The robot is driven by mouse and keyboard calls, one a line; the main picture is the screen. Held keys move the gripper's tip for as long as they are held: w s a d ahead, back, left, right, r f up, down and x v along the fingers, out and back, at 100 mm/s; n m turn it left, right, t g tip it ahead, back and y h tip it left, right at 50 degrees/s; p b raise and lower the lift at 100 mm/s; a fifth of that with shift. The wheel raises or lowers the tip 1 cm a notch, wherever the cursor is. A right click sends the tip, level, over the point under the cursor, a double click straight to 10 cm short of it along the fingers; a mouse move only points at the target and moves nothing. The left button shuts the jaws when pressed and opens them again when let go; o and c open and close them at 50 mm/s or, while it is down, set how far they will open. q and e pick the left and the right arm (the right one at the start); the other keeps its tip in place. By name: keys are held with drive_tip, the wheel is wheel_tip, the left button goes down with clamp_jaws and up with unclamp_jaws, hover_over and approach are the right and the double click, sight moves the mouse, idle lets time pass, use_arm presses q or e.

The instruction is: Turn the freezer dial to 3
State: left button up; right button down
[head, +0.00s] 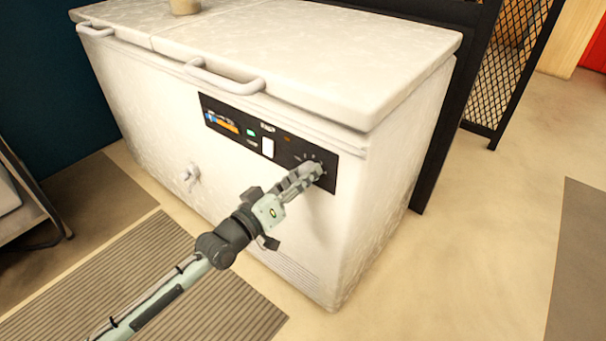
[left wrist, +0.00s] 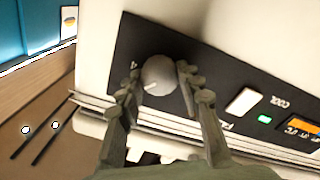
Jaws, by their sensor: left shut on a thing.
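The white chest freezer (head: 300,75) stands in the middle of the head view, with a black control panel (head: 286,152) on its front. My left gripper (head: 314,172) is at the right end of this panel and covers the dial in the head view. In the left wrist view the round grey dial (left wrist: 160,74) sits between my two fingers, one on each side, and the gripper is shut on it. A pale pointer mark on the dial points to the lower left in that view. A "4" shows beside the dial; the other numbers are hidden or unreadable.
A white switch (head: 268,147) and a lit green light (head: 251,132) are on the panel left of the dial. The lid has two handles, one nearer the dial (head: 225,80). A tap (head: 191,176) sticks out low on the front. Floor right of the freezer is clear.

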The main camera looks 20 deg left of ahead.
use_arm(q)
drive_tip(key=o, duration=1.2)
drive_tip(key=shift+c, duration=0.2)
drive_tip(key=v, duration=1.2)
drive_tip(key=shift+f, duration=0.1)
wheel_tip(320, 180, down, 14)
drive_tip(key=s+m+g+y, duration=0.2)
drive_tip(key=m+g+y, duration=0.1)
drive_tip(key=g, duration=0.3)
drive_tip(key=s+a+f+g+y, duration=0.2)
drive_tip(key=s+f+g, duration=0.2)
drive_tip(key=s+f, duration=0.2)
drive_tip(key=s+a+f+m+g+y, duration=0.1)
drive_tip(key=s+a+f+g+y, duration=0.2)
drive_tip(key=s+f, duration=0.3)
drive_tip(key=shift+s+a+f+g, duration=0.3)
drive_tip(key=shift+f+g, duration=0.1)
drive_tip(key=shift+f, duration=0.3)
